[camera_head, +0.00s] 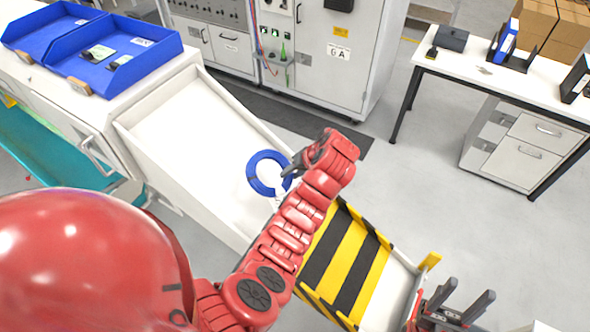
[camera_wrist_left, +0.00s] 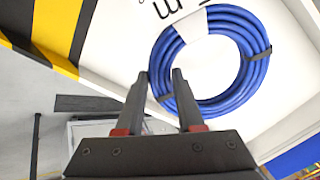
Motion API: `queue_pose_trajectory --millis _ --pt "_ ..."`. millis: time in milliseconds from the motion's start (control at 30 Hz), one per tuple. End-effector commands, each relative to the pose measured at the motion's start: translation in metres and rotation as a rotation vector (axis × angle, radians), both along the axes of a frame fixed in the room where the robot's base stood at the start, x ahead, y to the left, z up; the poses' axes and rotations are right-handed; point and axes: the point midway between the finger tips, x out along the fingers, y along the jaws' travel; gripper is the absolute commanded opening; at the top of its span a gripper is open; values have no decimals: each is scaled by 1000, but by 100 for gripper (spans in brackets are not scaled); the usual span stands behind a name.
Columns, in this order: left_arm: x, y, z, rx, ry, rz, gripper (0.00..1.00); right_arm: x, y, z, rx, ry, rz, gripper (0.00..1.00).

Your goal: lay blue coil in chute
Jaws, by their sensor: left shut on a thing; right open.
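The blue coil (camera_head: 254,181) is a ring of blue cable with dark ties; it also shows in the left wrist view (camera_wrist_left: 258,75). My left gripper (camera_head: 290,171) is shut on the coil's rim, with its fingers at the near edge of the ring in the wrist view (camera_wrist_left: 167,76). The coil appears over the white chute (camera_head: 195,115), between its side walls in the head view. I cannot tell whether it touches the chute floor. My right gripper (camera_head: 465,308) is open and empty at the lower right, beside the chute's lower end.
A black-and-yellow striped section (camera_head: 345,262) crosses the chute's lower part. Blue trays (camera_head: 125,62) stand on a white cabinet at the upper left. A white desk (camera_head: 470,75) with binders and boxes is at the upper right. Grey floor (camera_head: 440,205) is clear between.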

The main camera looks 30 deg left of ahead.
Motion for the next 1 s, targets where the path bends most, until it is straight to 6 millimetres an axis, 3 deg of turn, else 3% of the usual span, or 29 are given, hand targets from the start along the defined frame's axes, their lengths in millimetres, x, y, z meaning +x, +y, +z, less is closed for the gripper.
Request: queue_pose_trajectory --millis 533,1000 --pt "2 40 -64 -1 2 2 0 0 0 -10 0 0 0 57" --pt "3 50 -79 0 -1 1 0 0 0 -12 0 0 0 57"
